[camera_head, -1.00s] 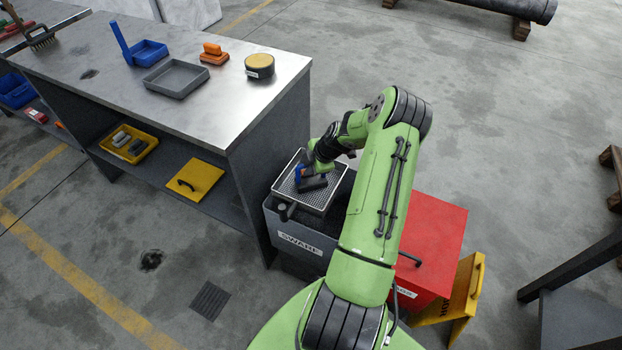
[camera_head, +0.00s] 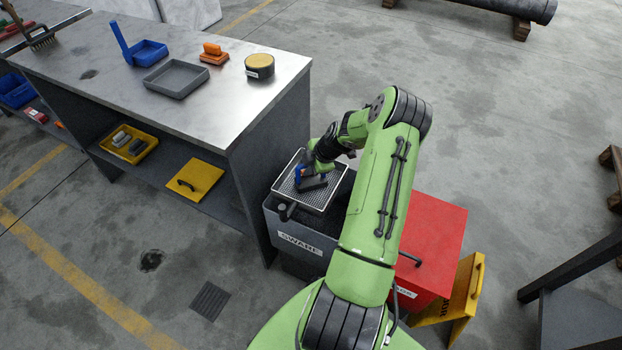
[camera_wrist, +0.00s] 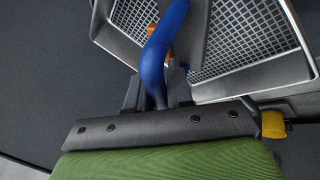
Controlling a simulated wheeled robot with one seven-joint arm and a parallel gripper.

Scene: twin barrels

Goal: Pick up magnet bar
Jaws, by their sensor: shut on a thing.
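The magnet bar shows as a dark bar (camera_head: 314,184) with a blue handle, over the mesh tray on top of the grey SWARF bin. In the wrist view the curved blue handle (camera_wrist: 160,48) runs up from between my fingers, and the dark bar body (camera_wrist: 200,35) crosses the mesh. My gripper (camera_head: 304,172) is shut on the blue handle; its fingers (camera_wrist: 157,94) also show in the wrist view. Whether the bar touches the mesh I cannot tell. My wrist hides part of it in the head view.
The mesh tray (camera_head: 324,196) sits on the SWARF bin (camera_head: 290,226). A red bin (camera_head: 432,235) and a yellow sign (camera_head: 464,295) stand to the right.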

